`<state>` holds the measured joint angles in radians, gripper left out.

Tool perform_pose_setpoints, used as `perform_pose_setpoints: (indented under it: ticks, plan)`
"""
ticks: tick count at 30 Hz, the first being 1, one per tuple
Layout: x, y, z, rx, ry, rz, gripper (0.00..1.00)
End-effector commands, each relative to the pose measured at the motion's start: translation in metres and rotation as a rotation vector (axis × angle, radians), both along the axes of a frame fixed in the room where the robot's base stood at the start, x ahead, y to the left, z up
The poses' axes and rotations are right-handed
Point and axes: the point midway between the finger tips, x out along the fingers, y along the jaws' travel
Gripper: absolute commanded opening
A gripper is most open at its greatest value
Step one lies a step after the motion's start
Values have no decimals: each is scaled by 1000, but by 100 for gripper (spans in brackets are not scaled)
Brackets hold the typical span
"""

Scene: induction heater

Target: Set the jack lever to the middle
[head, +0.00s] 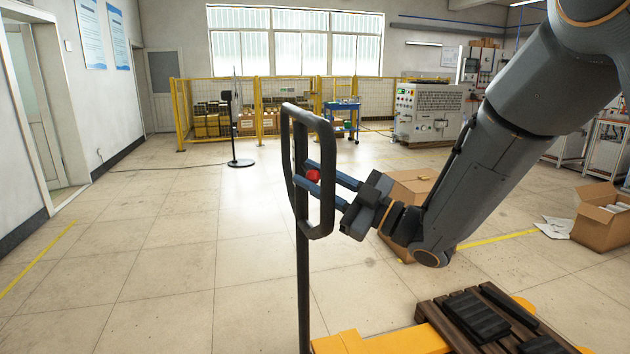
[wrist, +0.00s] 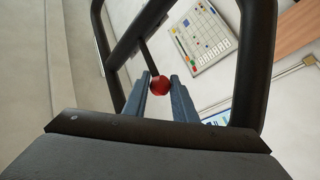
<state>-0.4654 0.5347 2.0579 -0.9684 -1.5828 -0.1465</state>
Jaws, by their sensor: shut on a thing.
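The jack lever ends in a round red knob (head: 313,176) inside the black handle loop (head: 328,190) of the pallet jack. My gripper (head: 304,172) reaches through the loop from the right, with its two blue-grey fingers above and below the knob. It is shut on the lever at the knob. In the wrist view the red knob (wrist: 160,85) sits between the fingertips, with a thin dark rod behind it. The fingers hide part of the lever, and its setting cannot be read clearly.
The yellow jack body (head: 385,342) carries a brown wooden pallet (head: 455,335) with dark parts. Open cardboard boxes (head: 603,228) stand at the right. The tiled floor at left is clear.

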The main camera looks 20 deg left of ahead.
Motion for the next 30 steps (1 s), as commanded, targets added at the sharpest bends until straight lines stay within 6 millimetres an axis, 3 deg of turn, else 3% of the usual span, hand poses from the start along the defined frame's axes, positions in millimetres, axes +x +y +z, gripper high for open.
perform_pose_setpoints:
  ticks: [5, 6, 8, 20, 30]
  plan:
    - [0, 0, -5, -9, 9, 1, 0]
    - [-1, 0, -5, -9, 9, 1, 32]
    - [0, 0, -4, -8, 8, 0, 42]
    - [0, -7, -4, -4, 3, -2, 43]
    - [-2, -57, -21, -5, 4, -4, 43]
